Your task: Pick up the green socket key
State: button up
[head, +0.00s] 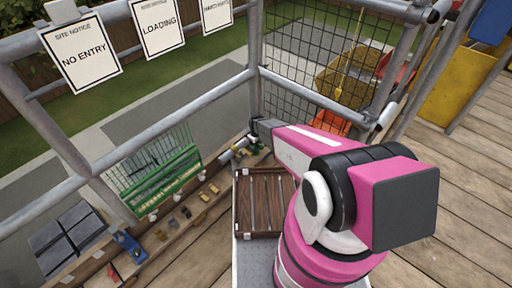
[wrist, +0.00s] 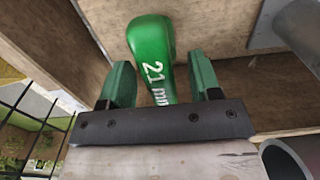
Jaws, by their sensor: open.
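The green socket key (wrist: 152,45) shows in the wrist view as a rounded green handle marked "21 mm". It lies against a wooden surface, and its lower end is hidden behind my gripper's body. My gripper (wrist: 160,78) is open, with one green finger on each side of the handle. A gap shows between the handle and the right finger; the left finger is closer to it. In the head view my arm reaches to the far end of the wooden ledge, and I cannot make out the key there.
A grey metal tube (wrist: 288,158) is close on the right in the wrist view. In the head view, scaffold rails and a mesh panel (head: 300,60) stand around the arm. A slatted wooden tray (head: 264,205) is nearby. Several small items lie along the ledge (head: 165,240).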

grip_shut()
jog(key=shift+r, duration=0.1)
dwell(0.3)
